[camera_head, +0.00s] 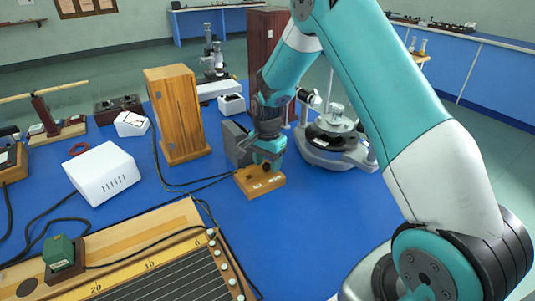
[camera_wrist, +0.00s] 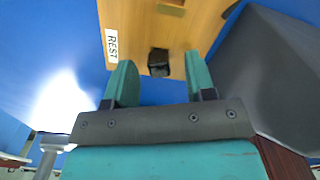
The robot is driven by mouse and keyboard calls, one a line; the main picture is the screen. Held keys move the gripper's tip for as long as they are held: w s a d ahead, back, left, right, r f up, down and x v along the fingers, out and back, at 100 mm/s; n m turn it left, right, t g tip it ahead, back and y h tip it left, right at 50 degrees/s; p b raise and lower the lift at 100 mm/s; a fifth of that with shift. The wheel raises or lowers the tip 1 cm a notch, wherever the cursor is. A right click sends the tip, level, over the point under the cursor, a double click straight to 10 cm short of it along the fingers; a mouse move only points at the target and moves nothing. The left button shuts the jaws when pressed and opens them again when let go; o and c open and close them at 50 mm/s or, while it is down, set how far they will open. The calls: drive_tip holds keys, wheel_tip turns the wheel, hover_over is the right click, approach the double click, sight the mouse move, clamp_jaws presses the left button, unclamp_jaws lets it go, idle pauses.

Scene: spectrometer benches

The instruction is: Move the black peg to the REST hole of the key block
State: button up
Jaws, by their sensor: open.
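The key block (camera_head: 262,184) is a small wooden block on the blue bench. In the wrist view the block (camera_wrist: 135,25) fills the top middle, with a white REST label (camera_wrist: 111,45) near its left edge. A black peg (camera_wrist: 158,64) shows on the block, between the fingertips. My gripper (camera_head: 267,161) is over the block, jaws open. In the wrist view the gripper's teal fingers (camera_wrist: 160,58) stand apart on either side of the peg, with gaps visible. The holes are not clearly visible in the head view.
A dark grey box (camera_head: 238,145) stands close beside the block, and also shows at right in the wrist view (camera_wrist: 270,75). A tall wooden box (camera_head: 178,115) is behind left. A round instrument (camera_head: 335,140) is to the right. Bench right of the block is clear.

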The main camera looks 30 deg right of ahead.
wheel_tip(320, 180, up, 17)
drive_tip(key=shift+r, duration=0.2)
idle(0.5)
